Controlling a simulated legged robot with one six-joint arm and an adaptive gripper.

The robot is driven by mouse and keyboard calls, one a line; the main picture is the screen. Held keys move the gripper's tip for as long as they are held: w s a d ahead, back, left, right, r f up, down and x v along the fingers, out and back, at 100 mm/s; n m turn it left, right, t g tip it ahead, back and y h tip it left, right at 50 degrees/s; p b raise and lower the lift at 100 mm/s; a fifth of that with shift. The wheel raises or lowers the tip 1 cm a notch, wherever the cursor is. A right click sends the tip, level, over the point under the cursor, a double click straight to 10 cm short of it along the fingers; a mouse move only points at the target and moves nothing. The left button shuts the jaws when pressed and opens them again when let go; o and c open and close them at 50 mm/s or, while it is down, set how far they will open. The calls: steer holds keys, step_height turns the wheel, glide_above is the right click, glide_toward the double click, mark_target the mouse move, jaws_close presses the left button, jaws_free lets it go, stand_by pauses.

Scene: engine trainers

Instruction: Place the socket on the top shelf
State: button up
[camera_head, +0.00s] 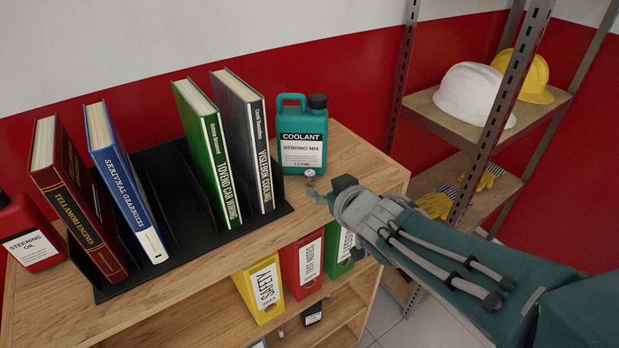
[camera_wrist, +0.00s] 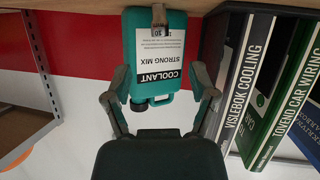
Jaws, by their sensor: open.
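The socket (camera_head: 310,174) is a small metallic piece on the wooden top of the shelf unit (camera_head: 352,160), just in front of the coolant bottle. In the wrist view, which is upside down, the socket (camera_wrist: 159,16) shows at the top edge against the bottle's label. My gripper (camera_head: 320,193) is close in front of the socket, over the right part of the top. In the wrist view my gripper (camera_wrist: 160,70) has its two fingers spread wide with nothing held between them. The socket lies ahead of the fingertips, apart from them.
The teal coolant bottle (camera_head: 303,142) stands behind the socket. A black book rack (camera_head: 187,205) with several books is to the left, then a red steering oil bottle (camera_head: 30,235). Binders stand below. A metal rack with helmets (camera_head: 475,93) is right.

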mark_target(312, 177)
steer(key=x, duration=0.3)
steer(key=shift+d, duration=0.1)
steer(key=shift+x, duration=2.95)
steer(key=shift+s, duration=0.1)
jaws_close()
